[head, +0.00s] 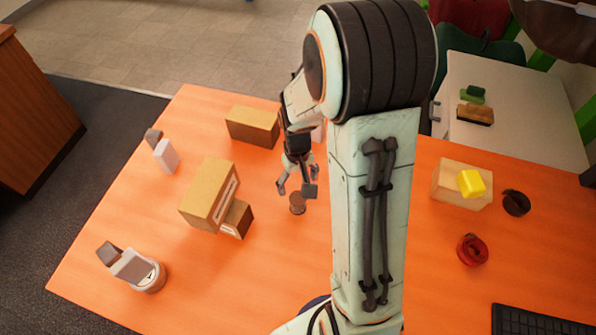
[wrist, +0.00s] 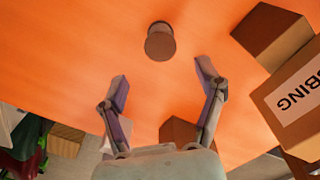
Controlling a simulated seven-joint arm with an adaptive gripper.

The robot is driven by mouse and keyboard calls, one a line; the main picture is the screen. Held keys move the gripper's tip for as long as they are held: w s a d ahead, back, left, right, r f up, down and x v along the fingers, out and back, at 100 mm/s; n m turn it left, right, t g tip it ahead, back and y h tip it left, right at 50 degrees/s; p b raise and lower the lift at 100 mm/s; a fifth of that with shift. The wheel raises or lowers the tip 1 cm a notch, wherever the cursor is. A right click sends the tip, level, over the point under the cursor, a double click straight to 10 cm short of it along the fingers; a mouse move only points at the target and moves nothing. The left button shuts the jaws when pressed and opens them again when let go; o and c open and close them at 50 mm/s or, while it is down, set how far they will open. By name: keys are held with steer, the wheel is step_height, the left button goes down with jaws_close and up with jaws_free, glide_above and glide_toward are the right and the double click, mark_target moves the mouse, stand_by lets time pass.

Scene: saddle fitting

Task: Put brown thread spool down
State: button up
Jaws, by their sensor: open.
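The brown thread spool (head: 297,203) stands upright on the orange table near its middle, just below my gripper in the head view. It also shows in the wrist view (wrist: 160,42), beyond the fingertips, with clear orange table around it. My gripper (head: 297,188) is open and empty, above the table and apart from the spool. Its two spread fingers show in the wrist view (wrist: 162,75) with nothing between them.
A cardboard box (head: 208,193) with a smaller brown block (head: 237,219) stands left of the spool. Another box (head: 252,127) is behind. A wooden block with a yellow cube (head: 471,183), a dark cup (head: 516,203) and a red object (head: 472,250) stand right of my arm. The table around the spool is clear.

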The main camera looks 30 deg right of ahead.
mark_target(296, 204)
steer(key=s+a+r, duration=0.4)
steer(key=s+r, duration=0.3)
steer(key=s, duration=0.1)
steer(key=s+a+r+n+y, duration=0.1)
steer(key=s+a+r, duration=0.4)
steer(key=s+r, duration=0.2)
steer(key=shift+s+a, duration=0.15)
steer(key=shift+s, duration=0.45)
